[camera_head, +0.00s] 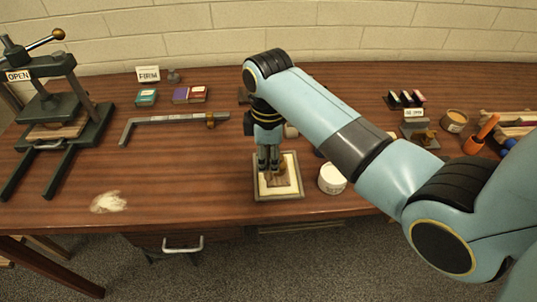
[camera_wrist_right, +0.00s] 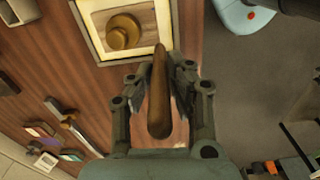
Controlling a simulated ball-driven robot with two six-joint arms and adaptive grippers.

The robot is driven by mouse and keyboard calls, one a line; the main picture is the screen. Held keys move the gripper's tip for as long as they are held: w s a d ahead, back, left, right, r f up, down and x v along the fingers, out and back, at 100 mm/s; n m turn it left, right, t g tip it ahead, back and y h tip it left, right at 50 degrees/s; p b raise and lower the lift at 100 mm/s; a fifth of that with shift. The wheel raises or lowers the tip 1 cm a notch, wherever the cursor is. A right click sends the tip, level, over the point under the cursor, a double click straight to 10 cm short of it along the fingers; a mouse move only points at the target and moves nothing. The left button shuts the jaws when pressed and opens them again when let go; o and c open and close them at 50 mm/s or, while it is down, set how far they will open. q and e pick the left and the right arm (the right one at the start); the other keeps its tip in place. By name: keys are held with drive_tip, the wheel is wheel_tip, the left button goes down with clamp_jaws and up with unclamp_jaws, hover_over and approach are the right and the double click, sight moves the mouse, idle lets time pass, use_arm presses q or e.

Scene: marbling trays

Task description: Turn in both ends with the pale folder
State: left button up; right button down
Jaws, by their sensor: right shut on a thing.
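My right gripper (camera_head: 269,165) points down over a small square tray (camera_head: 258,190) with a light frame and cream inside. In the right wrist view, the right gripper (camera_wrist_right: 160,78) is shut on a brown, handle-like tool (camera_wrist_right: 159,105), which stands between its fingers. The tool's far end reaches the edge of the tray (camera_wrist_right: 84,25), but I cannot tell whether it touches. A round brown piece with a raised centre (camera_wrist_right: 124,32) lies in the tray. I cannot pick out a pale folder for certain. My left gripper is in neither view.
A white pot (camera_head: 332,180) stands right of the tray. A press (camera_head: 92,128) stands at left, with a pale patch (camera_head: 108,202) on the table (camera_head: 190,175) in front. A long metal bar (camera_head: 170,120) lies behind. The front left middle is clear.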

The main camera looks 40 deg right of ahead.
drive_tip(key=shift+f+b, duration=0.3)
drive_tip(key=shift+f, duration=0.6)
drive_tip(key=shift+f, duration=0.2)
idle(0.3)
drive_tip(key=shift+s+d+r+p, duration=0.1)
drive_tip(key=shift+s+d+p, duration=0.1)
drive_tip(key=shift+d+p, duration=0.3)
drive_tip(key=shift+a, duration=0.1)
drive_tip(key=shift+s, duration=0.1)
idle(0.3)
drive_tip(key=shift+s+d, duration=0.15)
drive_tip(key=shift+d, duration=0.15)
drive_tip(key=shift+s+d, duration=0.1)
drive_tip(key=shift+d, duration=0.1)
drive_tip(key=shift+s+d, duration=0.1)
drive_tip(key=shift+d, duration=0.1)
idle(0.3)
